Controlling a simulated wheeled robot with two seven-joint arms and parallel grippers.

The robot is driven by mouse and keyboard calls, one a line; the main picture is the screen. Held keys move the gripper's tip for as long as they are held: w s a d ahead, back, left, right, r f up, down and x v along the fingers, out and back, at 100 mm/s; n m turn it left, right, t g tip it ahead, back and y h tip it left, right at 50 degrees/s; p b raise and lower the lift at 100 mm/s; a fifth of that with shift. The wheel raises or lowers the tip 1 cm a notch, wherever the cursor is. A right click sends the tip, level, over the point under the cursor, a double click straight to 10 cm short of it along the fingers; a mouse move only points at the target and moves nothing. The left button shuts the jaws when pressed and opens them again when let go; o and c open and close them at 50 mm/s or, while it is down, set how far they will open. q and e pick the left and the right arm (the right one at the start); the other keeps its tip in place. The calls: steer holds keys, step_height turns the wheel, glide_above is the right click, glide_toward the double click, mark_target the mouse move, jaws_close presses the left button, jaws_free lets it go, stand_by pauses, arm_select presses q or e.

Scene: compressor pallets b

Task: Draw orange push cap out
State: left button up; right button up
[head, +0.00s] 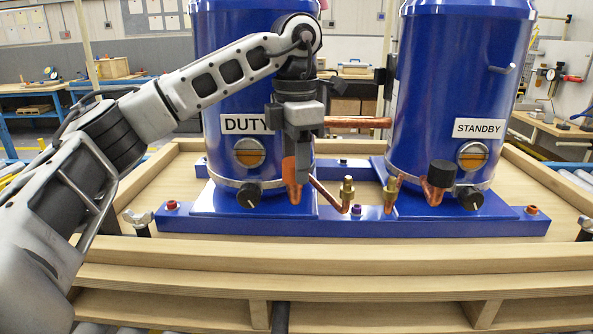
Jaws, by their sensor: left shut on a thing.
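The orange push cap (289,168) sits at the top of a short copper stub (294,193) low on the front of the blue compressor labelled DUTY (215,95). My left gripper (297,158) points down from above and is shut on the cap. Its fingers hide part of the cap, and I cannot tell whether the cap is still seated on the stub. A black cap (442,173) covers the matching copper stub on the compressor labelled STANDBY (452,90). My right gripper is not in view.
Both compressors stand on a blue base frame (340,226) inside a wooden pallet rim (330,254). Thin copper pipes with brass valves (347,192) stand close to the right of my gripper. A thicker copper pipe (358,122) runs between the compressors.

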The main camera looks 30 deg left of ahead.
arm_select(q)
steer(key=shift+r+p, duration=0.45)
steer(key=shift+r, duration=0.1)
steer(key=shift+r, duration=0.35)
steer(key=shift+r+p, duration=0.3)
steer(key=shift+r, duration=1.65)
